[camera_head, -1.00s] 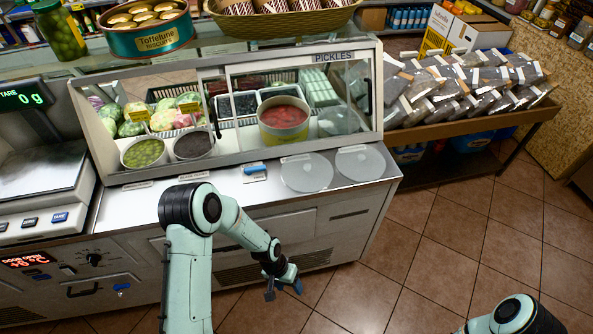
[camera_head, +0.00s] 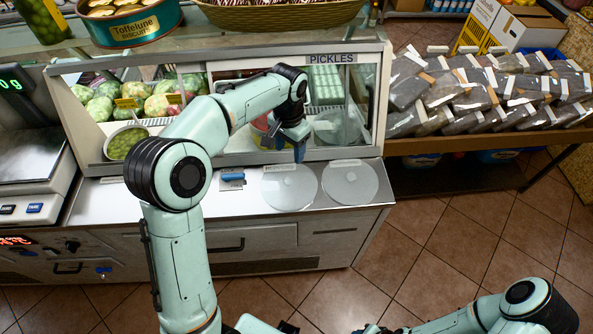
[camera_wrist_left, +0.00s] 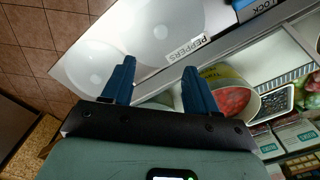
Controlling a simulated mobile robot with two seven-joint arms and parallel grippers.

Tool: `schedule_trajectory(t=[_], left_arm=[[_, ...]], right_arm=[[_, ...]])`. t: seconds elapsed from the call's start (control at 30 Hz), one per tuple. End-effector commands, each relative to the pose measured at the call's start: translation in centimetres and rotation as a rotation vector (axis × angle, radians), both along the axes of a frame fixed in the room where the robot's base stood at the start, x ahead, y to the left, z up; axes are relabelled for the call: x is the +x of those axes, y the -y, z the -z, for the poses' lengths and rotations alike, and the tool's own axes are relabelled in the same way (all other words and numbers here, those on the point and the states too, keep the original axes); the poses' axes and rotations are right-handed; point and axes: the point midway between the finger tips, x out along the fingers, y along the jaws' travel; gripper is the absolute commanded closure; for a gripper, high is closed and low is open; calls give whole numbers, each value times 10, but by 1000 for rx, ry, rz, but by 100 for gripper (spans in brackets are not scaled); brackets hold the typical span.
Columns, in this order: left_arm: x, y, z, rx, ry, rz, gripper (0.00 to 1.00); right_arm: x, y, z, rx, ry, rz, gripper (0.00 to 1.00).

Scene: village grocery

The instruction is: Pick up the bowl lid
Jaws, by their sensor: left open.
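Two pale translucent round lids lie flat side by side on the steel counter, a left lid (camera_head: 289,190) and a right lid (camera_head: 350,184). In the left wrist view, the left lid (camera_wrist_left: 165,25) is by a PEPPERS label and the right lid (camera_wrist_left: 92,65) lies beside it. My left gripper (camera_head: 298,150) is open and empty, above the counter's back edge behind the left lid; its two blue fingers (camera_wrist_left: 158,84) are spread. The bowl with red contents (camera_wrist_left: 235,100) is inside the case, mostly hidden by my arm in the head view. My right gripper is barely visible at the bottom edge.
The glass case (camera_head: 230,180) with its PICKLES sign stands directly behind the lids. A blue-handled item (camera_head: 232,176) lies left of them. A scale (camera_head: 30,160) is at far left. Bagged goods (camera_head: 480,95) fill a rack at right. Tiled floor is open in front.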

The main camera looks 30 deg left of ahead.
Motion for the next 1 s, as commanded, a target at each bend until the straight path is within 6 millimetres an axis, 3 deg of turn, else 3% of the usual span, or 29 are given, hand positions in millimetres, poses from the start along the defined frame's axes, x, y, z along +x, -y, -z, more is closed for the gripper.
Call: schedule_trajectory(t=[0.33,0.63,0.9,1.0], left_arm=[[-2,0,64,-1,-8,0,42],[-2,-1,88,0,-4,0,42],[-4,-3,126,-1,-4,0,42],[-3,-3,132,-1,-2,0,42]], right_arm=[[-10,0,12,0,-13,1,57],[-10,0,13,0,-13,1,57],[-11,0,14,0,-13,1,57],[-11,0,14,0,-13,1,57]])
